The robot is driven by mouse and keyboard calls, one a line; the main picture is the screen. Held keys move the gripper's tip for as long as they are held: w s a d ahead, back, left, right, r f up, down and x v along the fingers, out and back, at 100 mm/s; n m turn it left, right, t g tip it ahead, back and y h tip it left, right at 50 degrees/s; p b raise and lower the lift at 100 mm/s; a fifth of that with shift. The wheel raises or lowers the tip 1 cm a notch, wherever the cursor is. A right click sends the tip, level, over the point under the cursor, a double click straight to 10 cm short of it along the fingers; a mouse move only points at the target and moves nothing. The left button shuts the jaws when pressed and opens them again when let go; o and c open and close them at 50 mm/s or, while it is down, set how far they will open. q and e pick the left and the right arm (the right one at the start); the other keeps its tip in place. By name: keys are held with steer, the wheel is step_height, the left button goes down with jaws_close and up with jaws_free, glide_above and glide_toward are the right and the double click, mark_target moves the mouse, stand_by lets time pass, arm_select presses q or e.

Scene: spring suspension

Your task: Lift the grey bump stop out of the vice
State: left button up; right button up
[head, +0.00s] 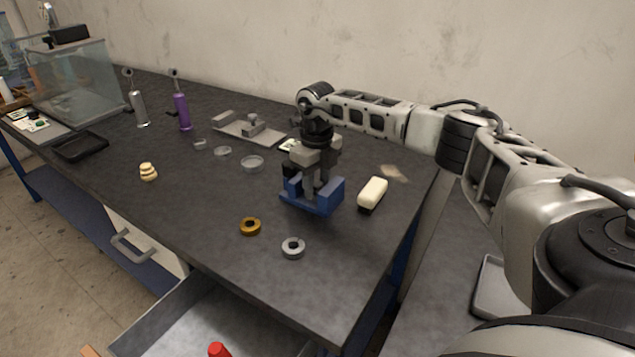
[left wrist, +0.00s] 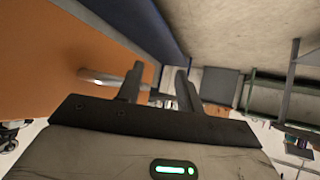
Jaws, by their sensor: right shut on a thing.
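The blue vice (head: 325,207) stands on the dark bench top near its right end. My right gripper (head: 314,184) points down into the vice, with its fingers low between the jaws. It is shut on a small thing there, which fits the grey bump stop. The fingers and jaws hide nearly all of the bump stop, so its shape is not clear. My left gripper (left wrist: 160,88) shows only in the left wrist view; its two fingers are apart with nothing between them.
A white-and-black eraser-like block (head: 372,193) lies right of the vice. An orange ring (head: 250,226) and a silver ring (head: 293,248) lie in front. A cream stepped piece (head: 148,172) and purple shock absorber (head: 181,113) stand left. An open drawer (head: 205,315) juts out below.

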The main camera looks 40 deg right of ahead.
mark_target(317, 182)
steer(key=shift+r+p, duration=2)
steer(key=shift+r, duration=0.4)
steer(key=shift+r+p, duration=0.35)
steer(key=shift+r, duration=0.7)
